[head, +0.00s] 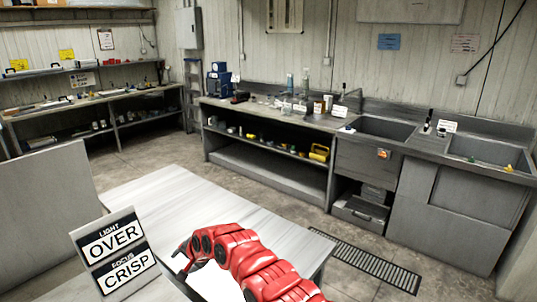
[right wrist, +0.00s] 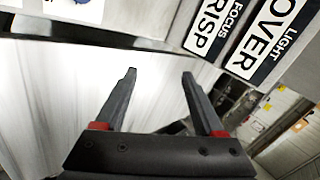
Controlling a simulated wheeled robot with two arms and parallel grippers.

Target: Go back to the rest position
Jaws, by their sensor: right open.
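My right gripper (right wrist: 160,73) is open in the right wrist view, its two dark fingers apart with nothing between them. It hangs over a pale table top (right wrist: 40,90). In the head view my red right arm comes in from the bottom, and the gripper (head: 180,262) shows small and dark at its left end, beside a sign (head: 115,252) reading "LIGHT OVER" and "FOCUS CRISP". The sign also shows at the top right of the right wrist view (right wrist: 235,38). My left gripper is in neither view.
The pale table (head: 200,195) is clear beyond the arm. A grey panel (head: 45,200) stands at the left. A long bench (head: 270,118) with bottles and tools and a sink unit (head: 380,130) line the back wall. A floor grate (head: 370,262) lies right of the table.

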